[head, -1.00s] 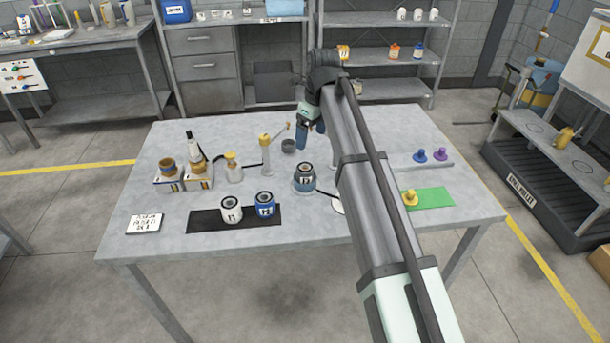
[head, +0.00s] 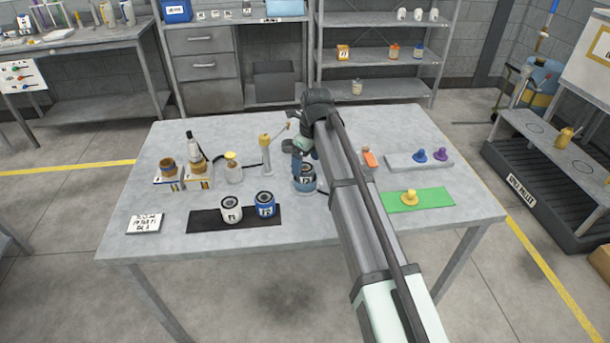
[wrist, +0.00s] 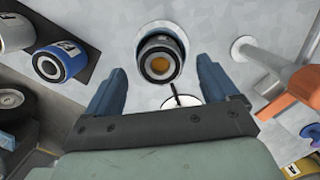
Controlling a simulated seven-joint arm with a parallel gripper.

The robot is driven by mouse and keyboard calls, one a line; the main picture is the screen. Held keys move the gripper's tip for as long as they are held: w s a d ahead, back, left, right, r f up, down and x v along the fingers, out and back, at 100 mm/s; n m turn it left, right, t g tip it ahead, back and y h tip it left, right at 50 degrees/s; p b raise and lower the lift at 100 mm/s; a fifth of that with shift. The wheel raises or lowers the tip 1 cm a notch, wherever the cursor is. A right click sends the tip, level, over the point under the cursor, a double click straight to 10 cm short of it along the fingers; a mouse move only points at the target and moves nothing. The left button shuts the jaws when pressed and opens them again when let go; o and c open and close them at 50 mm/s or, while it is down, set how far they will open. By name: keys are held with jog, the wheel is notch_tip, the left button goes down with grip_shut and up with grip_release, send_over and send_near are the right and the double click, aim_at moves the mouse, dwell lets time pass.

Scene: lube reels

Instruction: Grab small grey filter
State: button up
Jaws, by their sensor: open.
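A dark blue-grey round filter (head: 304,182) with a white label stands upright near the middle of the table. In the wrist view a round filter (wrist: 161,58) with a dark rim and an orange centre lies just beyond the fingertips, in line with the gap. My gripper (wrist: 158,80) is open and empty, its blue fingers apart on either side of that gap. In the head view my gripper (head: 299,165) points down just behind and above the blue-grey filter, partly covering it. I cannot tell whether the fingers touch it. A small grey cup-like piece seen earlier behind it is hidden now.
A white filter (head: 231,209) and a blue filter (head: 265,204) stand on a black mat (head: 205,220) to the left. A yellow-topped pump (head: 266,150) stands close behind on the left.

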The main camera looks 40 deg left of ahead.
aim_at(305, 167)
jog(key=f, duration=0.3)
jog(key=shift+a+f, duration=0.2)
jog(key=shift+a, duration=0.05)
jog(key=c, duration=1.3)
